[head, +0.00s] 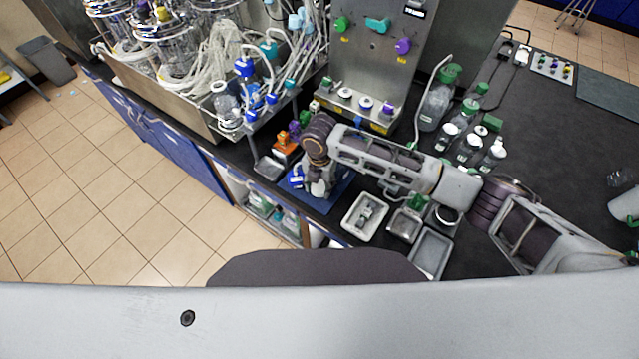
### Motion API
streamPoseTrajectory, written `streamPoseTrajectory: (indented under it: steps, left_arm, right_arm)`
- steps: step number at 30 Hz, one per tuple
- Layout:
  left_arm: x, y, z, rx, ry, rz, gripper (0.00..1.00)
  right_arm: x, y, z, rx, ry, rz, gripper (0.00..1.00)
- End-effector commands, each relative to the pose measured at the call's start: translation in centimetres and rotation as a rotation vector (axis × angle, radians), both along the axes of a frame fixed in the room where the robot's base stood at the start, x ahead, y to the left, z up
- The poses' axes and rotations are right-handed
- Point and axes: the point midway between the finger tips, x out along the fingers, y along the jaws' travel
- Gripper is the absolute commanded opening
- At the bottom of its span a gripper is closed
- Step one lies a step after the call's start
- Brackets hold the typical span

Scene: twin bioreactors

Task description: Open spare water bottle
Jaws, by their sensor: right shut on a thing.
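My right arm comes in from the right, and its gripper (318,188) points down over a blue mat (333,196) near the bench's front edge. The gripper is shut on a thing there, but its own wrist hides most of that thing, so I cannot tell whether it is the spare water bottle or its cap. A blue and white item (296,178) shows just left of the gripper. My left gripper is out of view.
A white tray (350,228) and metal trays (432,252) lie right of the mat. Several capped bottles (470,145) stand behind my forearm. An orange item (284,147) and the bioreactor tubing (215,60) are at the left.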

Motion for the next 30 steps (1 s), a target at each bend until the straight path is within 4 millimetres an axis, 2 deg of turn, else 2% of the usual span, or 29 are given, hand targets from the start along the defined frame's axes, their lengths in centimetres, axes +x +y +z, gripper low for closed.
streamPoseTrajectory:
  steps: [1,6,20,26,30]
  left_arm:
    - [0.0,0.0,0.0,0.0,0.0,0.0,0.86]
    - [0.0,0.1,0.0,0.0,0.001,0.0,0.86]
    - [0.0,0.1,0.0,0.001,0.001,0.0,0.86]
    - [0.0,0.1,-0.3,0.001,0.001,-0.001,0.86]
    - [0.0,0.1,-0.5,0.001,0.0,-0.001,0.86]
  right_arm:
    - [0.0,0.0,-0.1,0.0,0.0,0.0,0.47]
    - [0.0,0.0,0.0,0.0,0.0,0.0,0.66]
    - [0.0,0.0,0.4,0.0,0.0,0.0,0.66]
    - [0.0,0.0,1.9,0.001,0.0,0.0,0.66]
    - [0.1,0.1,3.8,0.002,-0.002,0.001,0.66]
